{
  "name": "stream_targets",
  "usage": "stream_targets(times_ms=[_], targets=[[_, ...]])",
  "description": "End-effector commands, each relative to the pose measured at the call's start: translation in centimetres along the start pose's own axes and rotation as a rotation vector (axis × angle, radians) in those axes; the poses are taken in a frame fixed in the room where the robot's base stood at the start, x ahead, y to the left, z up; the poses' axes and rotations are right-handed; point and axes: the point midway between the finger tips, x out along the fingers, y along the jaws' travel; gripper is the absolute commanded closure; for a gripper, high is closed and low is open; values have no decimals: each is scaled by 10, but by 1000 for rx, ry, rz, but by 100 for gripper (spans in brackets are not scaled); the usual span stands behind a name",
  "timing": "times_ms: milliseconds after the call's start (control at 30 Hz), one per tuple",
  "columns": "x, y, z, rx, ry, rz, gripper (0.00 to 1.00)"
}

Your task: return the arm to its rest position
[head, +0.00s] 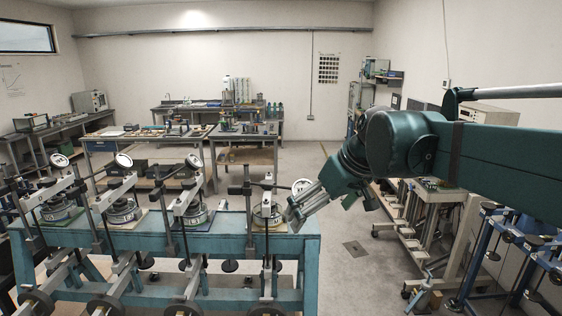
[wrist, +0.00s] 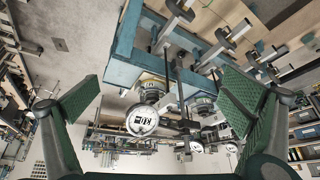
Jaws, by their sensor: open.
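My green arm (head: 480,155) reaches in from the right in the head view. My gripper (head: 294,212) is at its end, angled down toward the right end of the blue bench (head: 80,240). It overlaps the rightmost lever frame (head: 267,215) in the picture; I cannot tell whether they touch. In the wrist view my gripper (wrist: 160,88) has its two green ribbed pads wide apart, with nothing held between them. A white dial gauge (wrist: 142,117) shows beyond the pads, beside the blue bench frame (wrist: 125,45).
Several lever frames with dial gauges, such as this one (head: 122,205), line the blue bench. Blue stands (head: 505,235) and a grey trolley (head: 425,200) stand at the right, below my arm. Open floor (head: 350,220) lies between bench and trolley. Worktables (head: 240,140) stand farther back.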

Motion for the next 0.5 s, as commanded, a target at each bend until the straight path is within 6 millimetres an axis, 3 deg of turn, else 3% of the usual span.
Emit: stream_targets(times_ms=[33,500], targets=[[3,0,17,18,1,13,0],[20,0,145,182,25,137,0]])
